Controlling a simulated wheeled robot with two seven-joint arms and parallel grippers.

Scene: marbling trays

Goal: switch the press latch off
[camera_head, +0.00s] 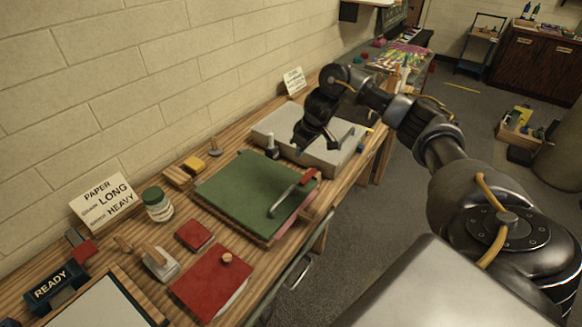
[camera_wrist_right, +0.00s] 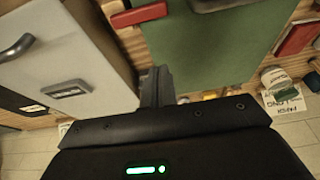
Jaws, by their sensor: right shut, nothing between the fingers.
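The press seems to be the flat green board (camera_head: 245,190) on the bench, with a pink edge under it. A thin metal lever with a red end (camera_head: 308,176) lies at its right corner; I take this for the latch. In the right wrist view a red bar (camera_wrist_right: 138,16) shows beside the green surface (camera_wrist_right: 225,45). My right gripper (camera_head: 302,150) is shut and empty, above the gap between the green board and the grey box, apart from the red end. Its fingers (camera_wrist_right: 157,86) show in the wrist view. My left gripper is not in view.
A long grey box (camera_head: 275,127) with a handle stands just behind the press, close to my right gripper. A small dark-capped bottle (camera_head: 271,146) stands between them. A jar (camera_head: 157,205), red blocks and a sign (camera_head: 103,197) stand on the left. A brick wall borders the bench.

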